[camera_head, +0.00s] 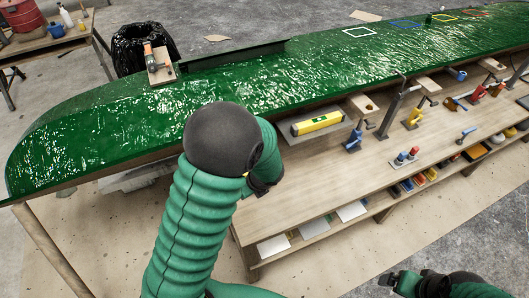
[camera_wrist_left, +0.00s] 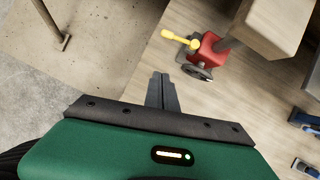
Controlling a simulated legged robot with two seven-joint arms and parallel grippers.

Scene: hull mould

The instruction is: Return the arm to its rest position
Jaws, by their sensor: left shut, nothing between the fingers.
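My left arm (camera_head: 190,215) rises from the bottom of the head view in green ribbed sleeving and bends at a dark round joint (camera_head: 220,140). Its forearm folds down behind that joint to a black wrist part (camera_head: 264,182) beside the near edge of the workbench; the fingers cannot be made out there. In the left wrist view my left gripper (camera_wrist_left: 161,80) is shut and empty, its fingers together. My right gripper (camera_head: 388,280) shows at the bottom right of the head view, low over the floor, too small to tell its opening.
The green hull mould (camera_head: 110,125) spans the back. The workbench (camera_head: 310,190) carries a yellow level (camera_head: 317,124) and several clamps. A red clamp (camera_wrist_left: 208,48) with a yellow handle is near the left fingers. A black bin (camera_head: 143,45) stands behind the mould.

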